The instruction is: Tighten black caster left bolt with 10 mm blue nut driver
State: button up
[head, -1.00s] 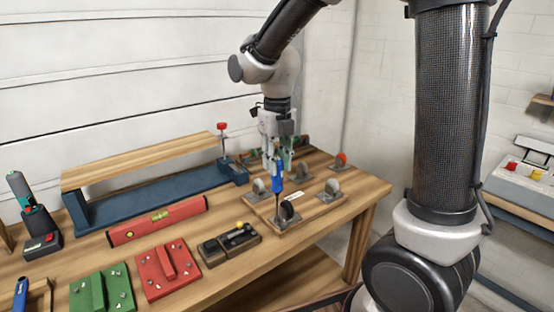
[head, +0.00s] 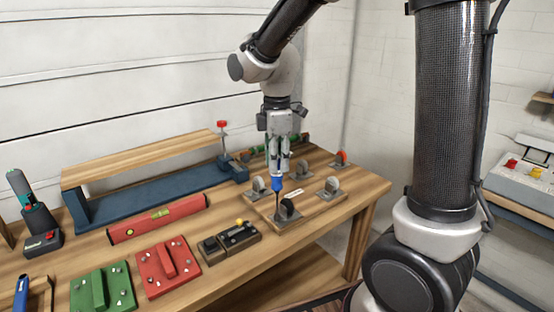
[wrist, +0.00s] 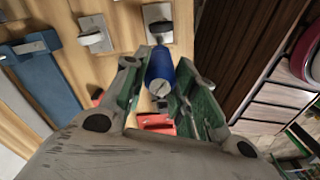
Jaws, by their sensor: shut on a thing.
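My gripper (head: 278,168) points down, shut on the blue nut driver (head: 277,184). The driver stands upright, with its dark shaft reaching down to the left side of the black caster (head: 287,209) at the front of the wooden caster board (head: 315,215). I cannot tell whether the tip sits on the bolt. In the wrist view, the blue handle end (wrist: 162,80) shows between the two green-padded fingers, and the black caster (wrist: 162,30) lies beyond it. The bolts are too small or hidden to make out.
Grey-wheeled casters (head: 258,185) and (head: 331,186) stand close behind on the board, with a red-wheeled caster (head: 341,158) further back. A red level (head: 157,220), red block (head: 167,268), green block (head: 102,292) and dark tray (head: 230,242) lie to the left.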

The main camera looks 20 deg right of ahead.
jog(key=shift+m, duration=1.1)
jog(key=shift+r, duration=3.5)
